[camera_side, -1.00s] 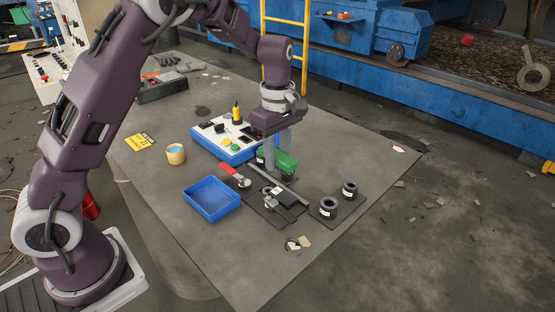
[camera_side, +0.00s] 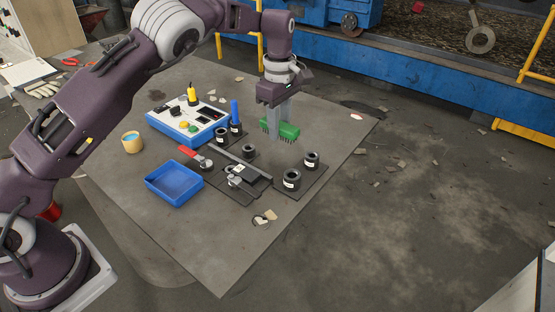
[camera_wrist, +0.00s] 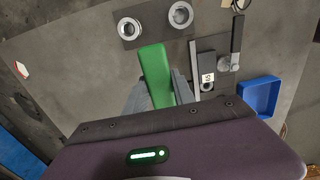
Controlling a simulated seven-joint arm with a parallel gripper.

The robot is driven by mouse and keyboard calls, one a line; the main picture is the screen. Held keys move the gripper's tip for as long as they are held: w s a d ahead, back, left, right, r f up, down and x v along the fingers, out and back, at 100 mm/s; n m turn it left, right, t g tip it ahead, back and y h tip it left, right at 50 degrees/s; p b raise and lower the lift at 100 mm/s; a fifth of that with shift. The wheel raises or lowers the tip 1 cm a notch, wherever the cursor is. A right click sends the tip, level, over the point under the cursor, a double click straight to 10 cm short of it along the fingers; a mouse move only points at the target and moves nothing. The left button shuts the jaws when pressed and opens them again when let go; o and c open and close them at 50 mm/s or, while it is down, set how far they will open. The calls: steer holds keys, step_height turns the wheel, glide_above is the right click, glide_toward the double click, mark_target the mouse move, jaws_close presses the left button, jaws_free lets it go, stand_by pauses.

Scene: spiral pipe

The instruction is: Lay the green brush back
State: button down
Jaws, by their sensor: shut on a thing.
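The green brush (camera_side: 289,130) has a green block and dark bristles pointing down. My gripper (camera_side: 275,125) is shut on it from above, over the far part of the grey table. I cannot tell whether the bristles touch the table. In the wrist view the green block (camera_wrist: 155,72) sticks out from between the two grey fingers of my gripper (camera_wrist: 160,97); its near end is hidden by them.
Dark ring-shaped parts (camera_side: 291,180) stand on a dark plate in front of the brush. A black clamp fixture (camera_side: 240,175), red-handled tool (camera_side: 190,152), blue tray (camera_side: 174,190), control box (camera_side: 170,124) and blue cylinder (camera_side: 235,112) lie leftward. Bare table (camera_side: 340,122) is to the right.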

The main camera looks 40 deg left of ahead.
mark_target(279, 163)
step_height(279, 163, down, 8)
steer(key=shift+f, duration=0.1)
steer(key=shift+f, duration=0.2)
steer(key=c, duration=1.1)
jaws_free()
steer(key=shift+o, duration=0.2)
step_height(279, 163, up, 13)
steer(key=shift+a+f, duration=0.1)
